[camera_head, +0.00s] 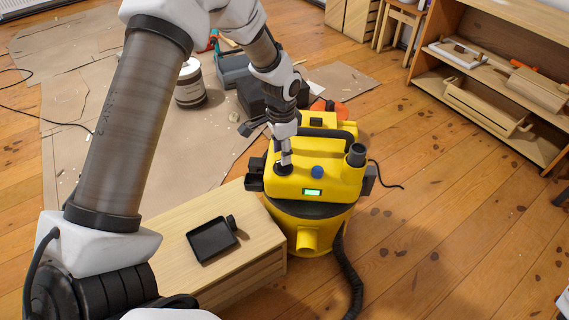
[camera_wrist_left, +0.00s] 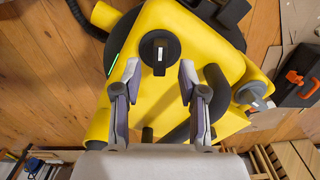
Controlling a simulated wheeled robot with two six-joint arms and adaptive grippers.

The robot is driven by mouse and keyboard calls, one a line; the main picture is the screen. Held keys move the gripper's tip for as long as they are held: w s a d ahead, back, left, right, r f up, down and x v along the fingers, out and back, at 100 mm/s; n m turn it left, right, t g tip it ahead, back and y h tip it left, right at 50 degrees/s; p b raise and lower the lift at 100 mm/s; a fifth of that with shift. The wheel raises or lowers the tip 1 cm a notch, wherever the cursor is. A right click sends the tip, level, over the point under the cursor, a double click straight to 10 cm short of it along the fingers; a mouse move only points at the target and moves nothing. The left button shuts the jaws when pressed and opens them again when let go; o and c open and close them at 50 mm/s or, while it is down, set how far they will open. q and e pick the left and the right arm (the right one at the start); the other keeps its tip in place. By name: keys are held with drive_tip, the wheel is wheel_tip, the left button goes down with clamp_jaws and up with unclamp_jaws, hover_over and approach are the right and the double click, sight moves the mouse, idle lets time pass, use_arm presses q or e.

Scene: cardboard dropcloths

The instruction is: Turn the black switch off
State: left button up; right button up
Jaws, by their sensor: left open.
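The black switch (camera_head: 283,170) is a round knob on top of the yellow vacuum cleaner (camera_head: 327,184). My left gripper (camera_head: 286,158) points down over it and partly covers it in the head view. In the left wrist view the black switch (camera_wrist_left: 160,49) shows a white mark on its raised bar. The open fingers of my left gripper (camera_wrist_left: 160,72) stand apart on either side, just short of it in the picture; I cannot tell whether they touch it. A small green display (camera_head: 312,192) on the vacuum is lit. My right gripper is not in view.
A blue knob (camera_head: 317,172) and a black handle (camera_head: 330,134) are close to the switch. A wooden cabinet (camera_head: 262,222) with a black tray (camera_head: 212,240) stands left of the vacuum. A black hose (camera_head: 347,275) runs down in front. The floor to the right is mostly clear.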

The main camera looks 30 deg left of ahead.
use_arm(q)
wheel_tip(320, 180, down, 4)
drive_tip(key=shift+r+b, duration=0.25)
drive_tip(key=shift+b, duration=0.05)
drive_tip(key=shift+s, duration=0.1)
clamp_jaws()
drive_tip(key=shift+r, duration=0.1)
drive_tip(key=shift+r+n+p, duration=0.15)
drive_tip(key=shift+n+p, duration=0.25)
drive_tip(key=shift+p, duration=0.5)
drive_tip(key=n+p, duration=0.8)
drive_tip(key=p, duration=0.2)
drive_tip(key=shift+d+r, duration=0.1)
drive_tip(key=shift+d, duration=0.05)
drive_tip(key=shift+f+n+p, duration=0.25)
drive_tip(key=shift+n+p, duration=1.3)
drive_tip(key=shift+n, duration=0.05)
unclamp_jaws()
